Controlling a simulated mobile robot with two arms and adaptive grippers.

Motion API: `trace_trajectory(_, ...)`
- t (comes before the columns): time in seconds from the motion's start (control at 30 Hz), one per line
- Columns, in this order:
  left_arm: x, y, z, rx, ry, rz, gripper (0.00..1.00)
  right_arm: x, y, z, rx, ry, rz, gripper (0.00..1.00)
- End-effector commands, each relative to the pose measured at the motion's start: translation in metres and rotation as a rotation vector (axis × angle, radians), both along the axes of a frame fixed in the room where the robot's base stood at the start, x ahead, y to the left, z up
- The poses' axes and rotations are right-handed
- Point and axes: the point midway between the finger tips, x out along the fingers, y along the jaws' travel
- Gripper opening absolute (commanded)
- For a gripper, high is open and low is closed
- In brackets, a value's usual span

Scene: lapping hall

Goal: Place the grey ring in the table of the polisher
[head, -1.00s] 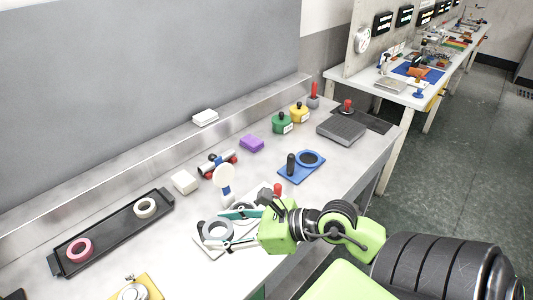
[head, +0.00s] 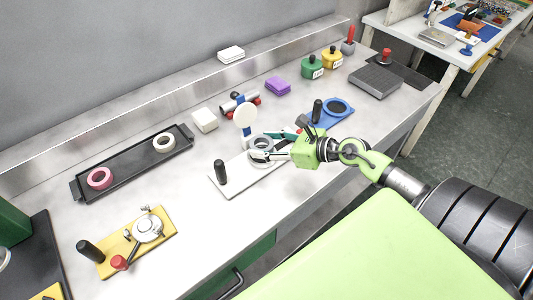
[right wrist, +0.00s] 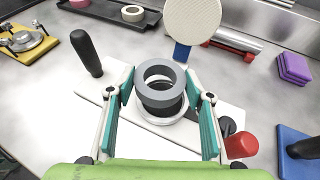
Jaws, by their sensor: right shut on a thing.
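The grey ring (head: 262,142) is held between the two teal-padded fingers of my right gripper (head: 264,149). In the right wrist view the grey ring (right wrist: 160,80) sits between the fingertips (right wrist: 162,88), tilted to the camera. Beneath it is the polisher (right wrist: 222,112), a white plate with a black handle and a red knob. Its round table (right wrist: 165,119), dark with a pale rim, is partly hidden by the ring. The ring appears above that table; I cannot tell the gap or whether they touch. In the head view the polisher (head: 238,183) lies under my gripper. My left gripper is out of view.
A white disc on a blue stand (head: 245,115) stands close behind the polisher. A blue fixture (head: 332,119) is to the right, a yellow fixture (head: 160,236) front left. A black tray (head: 125,167) holds pink and cream rings. Bench is clear left of the polisher.

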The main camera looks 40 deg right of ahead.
Motion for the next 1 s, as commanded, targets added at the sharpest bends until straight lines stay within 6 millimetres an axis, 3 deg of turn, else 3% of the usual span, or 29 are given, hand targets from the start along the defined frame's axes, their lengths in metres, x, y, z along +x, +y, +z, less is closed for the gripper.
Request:
trace_trajectory(0.4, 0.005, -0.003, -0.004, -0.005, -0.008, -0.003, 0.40, 0.008, -0.006, -0.040, 0.003, -0.001, -0.001, 0.23)
trace_trajectory(1.0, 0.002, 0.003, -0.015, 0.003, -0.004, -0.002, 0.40, 0.004, -0.005, -0.061, -0.003, 0.014, 0.006, 0.23)
